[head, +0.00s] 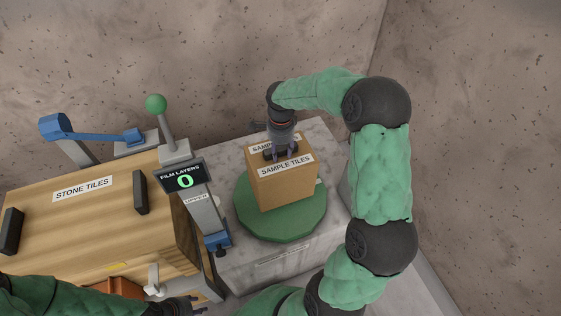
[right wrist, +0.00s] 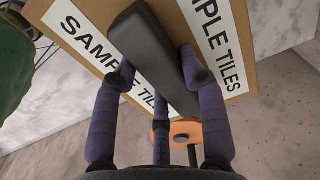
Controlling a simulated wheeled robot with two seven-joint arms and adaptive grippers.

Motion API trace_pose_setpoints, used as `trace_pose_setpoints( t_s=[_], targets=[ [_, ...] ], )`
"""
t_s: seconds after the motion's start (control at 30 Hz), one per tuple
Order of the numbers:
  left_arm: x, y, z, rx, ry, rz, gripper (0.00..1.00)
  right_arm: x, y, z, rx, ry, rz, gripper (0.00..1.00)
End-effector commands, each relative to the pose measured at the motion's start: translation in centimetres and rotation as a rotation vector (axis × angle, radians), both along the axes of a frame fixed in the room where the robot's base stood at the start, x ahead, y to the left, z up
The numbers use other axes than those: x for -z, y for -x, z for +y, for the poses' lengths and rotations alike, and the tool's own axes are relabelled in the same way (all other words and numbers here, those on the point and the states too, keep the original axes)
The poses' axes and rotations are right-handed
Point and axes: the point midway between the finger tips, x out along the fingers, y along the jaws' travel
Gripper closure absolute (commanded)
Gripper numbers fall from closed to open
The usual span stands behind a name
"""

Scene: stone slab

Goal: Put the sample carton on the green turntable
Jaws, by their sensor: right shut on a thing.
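The sample carton (head: 283,187) is a brown box with white "SAMPLE TILES" labels. In the head view it is upright in front of the green turntable's (head: 308,222) middle; I cannot tell whether its base touches the disc. My right gripper (head: 282,153) is above the carton, shut on its black top handle. The right wrist view shows the fingers (right wrist: 160,85) around the handle (right wrist: 150,55) and the carton top (right wrist: 180,15) behind. A green disc edge (right wrist: 12,65) shows there at the left. My left gripper (head: 190,306) is at the bottom edge, partly cut off.
A wooden "STONE TILES" box (head: 95,215) with black handles stands at the left. A "FILM LAYERS 0" display (head: 183,180) on a post stands between it and the turntable. A green-knobbed lever (head: 157,104) and blue arm (head: 90,132) are behind. The grey stone slab (head: 235,160) carries the turntable.

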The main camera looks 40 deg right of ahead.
Motion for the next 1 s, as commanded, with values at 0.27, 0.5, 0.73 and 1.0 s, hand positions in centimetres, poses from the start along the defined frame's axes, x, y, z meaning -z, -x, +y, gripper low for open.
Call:
trace_pose_setpoints(
  t_s=[0.27,0.5,0.73,1.0],
  targets=[
    [1.2,0.0,0.0,0.0,0.0,0.0,0.6,3.5,0.0,-0.1,0.0,0.001,-0.001,1.0],
    [1.4,0.0,0.0,0.0,0.0,0.0,0.6,4.5,-0.1,-0.1,-0.001,0.002,-0.003,1.0],
    [1.5,0.0,0.0,0.0,0.0,-0.001,0.6,4.7,-0.1,-0.1,0.0,0.002,-0.003,1.0],
    [1.5,0.0,0.0,0.0,0.0,-0.001,0.6,4.8,0.0,0.0,-0.001,0.0,0.001,0.34]
  ],
)
